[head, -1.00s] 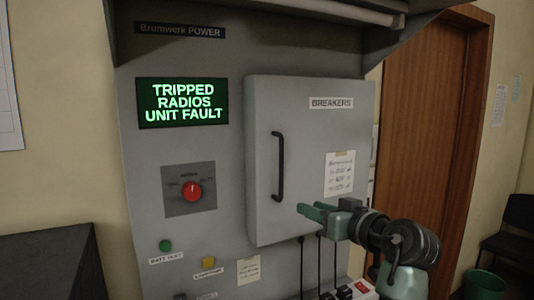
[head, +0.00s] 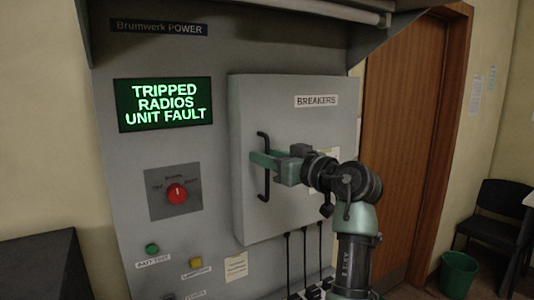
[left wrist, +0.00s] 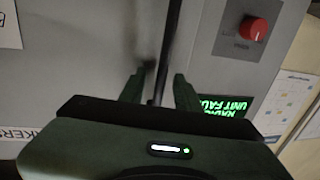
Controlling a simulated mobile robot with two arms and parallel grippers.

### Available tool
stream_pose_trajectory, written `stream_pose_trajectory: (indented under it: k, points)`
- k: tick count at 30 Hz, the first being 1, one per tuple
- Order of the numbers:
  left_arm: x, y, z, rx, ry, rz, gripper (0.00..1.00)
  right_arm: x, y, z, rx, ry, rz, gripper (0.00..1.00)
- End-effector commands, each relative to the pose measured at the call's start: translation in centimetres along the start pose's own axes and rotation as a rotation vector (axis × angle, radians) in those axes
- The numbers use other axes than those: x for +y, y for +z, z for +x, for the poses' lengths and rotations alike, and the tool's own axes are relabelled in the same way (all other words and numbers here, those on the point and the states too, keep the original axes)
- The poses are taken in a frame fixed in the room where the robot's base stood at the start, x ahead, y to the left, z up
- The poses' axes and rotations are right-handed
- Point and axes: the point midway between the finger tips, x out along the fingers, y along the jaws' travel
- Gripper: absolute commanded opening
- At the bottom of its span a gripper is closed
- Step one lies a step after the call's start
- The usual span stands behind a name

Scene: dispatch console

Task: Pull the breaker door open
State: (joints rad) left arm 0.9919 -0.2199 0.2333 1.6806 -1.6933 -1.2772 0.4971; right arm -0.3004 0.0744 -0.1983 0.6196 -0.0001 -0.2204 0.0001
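The grey breaker door (head: 290,215), labelled BREAKERS, looks closed on the panel front. Its black upright bar handle (head: 265,190) is near the door's left edge. My left gripper (head: 262,161) is at the middle of the handle. In the left wrist view the handle (left wrist: 165,55) passes between the two green fingers (left wrist: 158,90), with a gap visible on either side of the bar. The gripper is open around the handle, not clamped on it. The fingers cover part of the handle in the head view. My right gripper is not in view.
Left of the door are a lit green display (head: 165,103) and a red rotary knob (head: 177,193). Black cables (head: 304,255) hang below the door. A wooden door (head: 415,150), a green bin (head: 459,272) and a black chair (head: 495,220) stand to the right.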

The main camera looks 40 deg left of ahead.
Motion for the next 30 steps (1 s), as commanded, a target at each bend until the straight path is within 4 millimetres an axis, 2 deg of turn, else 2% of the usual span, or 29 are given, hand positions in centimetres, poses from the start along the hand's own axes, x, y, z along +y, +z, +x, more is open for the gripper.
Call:
stream_pose_trajectory:
  k: [4, 5, 8, 9, 30]
  points:
    - [0.00, 0.07, 0.01, 0.000, 0.000, 0.000, 0.33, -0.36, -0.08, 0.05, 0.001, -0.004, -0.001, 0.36]
    - [0.00, 0.07, 0.01, -0.001, 0.000, 0.000, 0.30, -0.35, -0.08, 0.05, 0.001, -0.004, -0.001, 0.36]
    - [0.00, 0.07, 0.00, -0.001, 0.000, 0.000, 0.02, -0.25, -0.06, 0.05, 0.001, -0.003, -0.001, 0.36]
    - [0.00, 0.07, -0.01, -0.001, 0.000, 0.000, 0.00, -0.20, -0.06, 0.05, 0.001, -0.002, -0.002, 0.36]
    - [0.03, 0.03, -0.04, 0.000, 0.001, 0.000, 0.00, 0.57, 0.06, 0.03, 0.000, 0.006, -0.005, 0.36]
